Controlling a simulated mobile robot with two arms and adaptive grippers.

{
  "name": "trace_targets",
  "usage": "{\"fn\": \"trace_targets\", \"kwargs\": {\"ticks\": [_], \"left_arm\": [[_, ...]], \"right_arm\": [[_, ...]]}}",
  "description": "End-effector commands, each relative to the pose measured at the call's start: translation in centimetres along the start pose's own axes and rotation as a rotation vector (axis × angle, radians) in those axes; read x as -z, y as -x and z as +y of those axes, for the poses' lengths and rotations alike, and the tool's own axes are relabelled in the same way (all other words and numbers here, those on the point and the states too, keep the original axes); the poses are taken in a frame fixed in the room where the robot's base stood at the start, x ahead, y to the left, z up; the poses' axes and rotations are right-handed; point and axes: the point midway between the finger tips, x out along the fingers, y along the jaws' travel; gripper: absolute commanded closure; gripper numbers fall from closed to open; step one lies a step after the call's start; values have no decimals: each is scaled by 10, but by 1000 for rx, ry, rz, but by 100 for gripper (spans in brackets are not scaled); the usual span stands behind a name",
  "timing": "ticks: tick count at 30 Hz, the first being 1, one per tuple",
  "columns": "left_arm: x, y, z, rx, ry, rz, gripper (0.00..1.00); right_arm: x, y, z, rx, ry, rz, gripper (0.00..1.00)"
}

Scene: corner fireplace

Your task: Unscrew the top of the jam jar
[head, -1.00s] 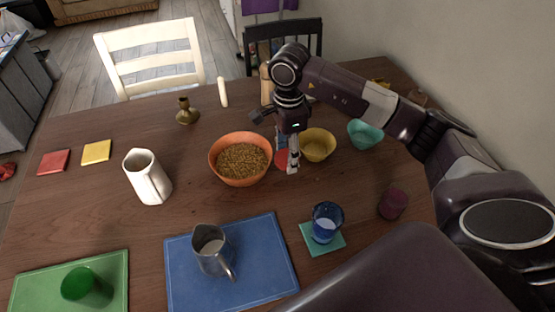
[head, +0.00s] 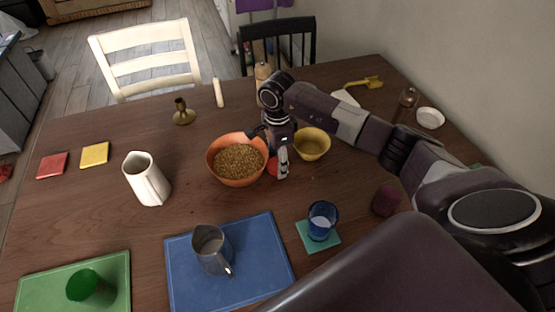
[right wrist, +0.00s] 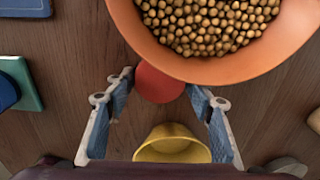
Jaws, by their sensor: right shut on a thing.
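A flat, round red top (right wrist: 159,84), which I take for the jam jar's lid, sits between the orange bowl and the yellow bowl. A small red part (head: 273,168) shows beside my fingers in the head view. My right gripper (head: 281,163) points down there, fingers apart by about the top's width. In the right wrist view the fingertips (right wrist: 159,83) lie on either side of the red top, shut on it. The jar body below is hidden. My left gripper is not in view.
The orange bowl (head: 210,155) of grain stands close left of the gripper, the yellow bowl (head: 312,144) close right. The table's middle left is fairly clear.

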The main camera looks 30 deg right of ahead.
Motion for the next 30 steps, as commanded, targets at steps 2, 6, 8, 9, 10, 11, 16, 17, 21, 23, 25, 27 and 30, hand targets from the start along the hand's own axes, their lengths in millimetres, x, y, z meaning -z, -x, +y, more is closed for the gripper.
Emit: {"fn": "trace_targets", "kwargs": {"ticks": [2,6,8,9,10,11,16,17,21,23,25,27,30], "left_arm": [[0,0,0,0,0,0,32],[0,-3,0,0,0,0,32],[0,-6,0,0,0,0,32],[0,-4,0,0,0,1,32],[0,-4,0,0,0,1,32],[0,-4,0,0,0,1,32],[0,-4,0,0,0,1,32],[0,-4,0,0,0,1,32],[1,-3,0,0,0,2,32],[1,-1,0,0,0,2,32],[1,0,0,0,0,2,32],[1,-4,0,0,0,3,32],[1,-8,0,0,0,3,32]], "right_arm": [[0,0,0,0,0,0,80],[0,-3,0,0,0,1,80],[0,-5,0,0,0,1,80],[0,-4,0,0,0,1,48],[0,-4,0,0,0,1,44],[0,-4,0,-1,0,1,41],[0,-4,0,-1,0,1,33],[0,-4,0,-1,0,1,33],[0,-3,0,-1,0,1,33],[0,0,0,-1,0,1,33],[0,4,0,2,0,0,33],[1,13,-1,3,0,1,33],[1,33,-2,6,0,1,33]]}}
